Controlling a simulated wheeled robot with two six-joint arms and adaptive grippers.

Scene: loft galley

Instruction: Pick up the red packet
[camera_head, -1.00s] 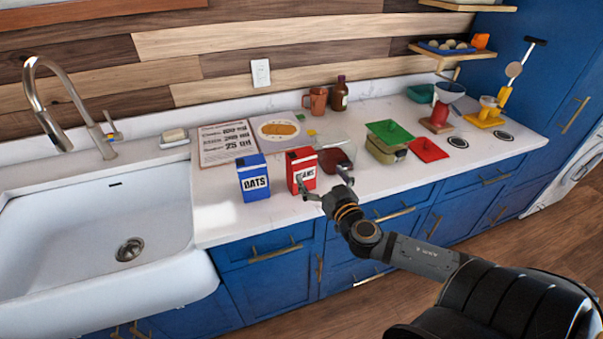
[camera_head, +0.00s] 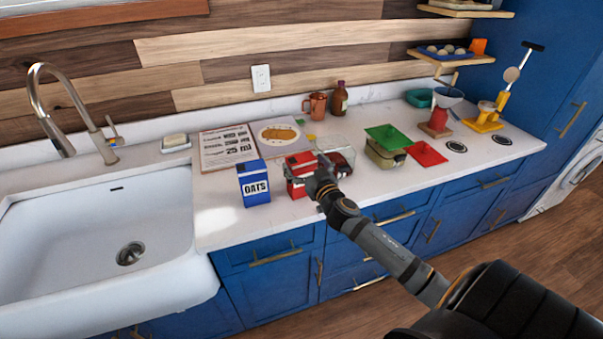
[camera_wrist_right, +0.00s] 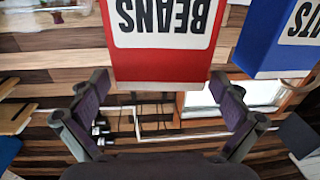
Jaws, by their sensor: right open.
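The red packet (camera_head: 298,160), labelled BEANS in the wrist view (camera_wrist_right: 165,60), stands upright on the white counter beside a blue OATS packet (camera_head: 254,184). My right gripper (camera_head: 309,172) is at the front of the red packet and hides part of it in the head view. In the right wrist view the picture is upside down; the open fingers (camera_wrist_right: 158,88) stand to either side of the red packet's near edge, with gaps on both sides. I cannot tell how deep the packet is between them. My left gripper is not in view.
The blue packet also shows in the wrist view (camera_wrist_right: 280,40), close to the red one. A clear container with dark red contents (camera_head: 340,156) stands just right of the red packet. The sink (camera_head: 95,230) is left.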

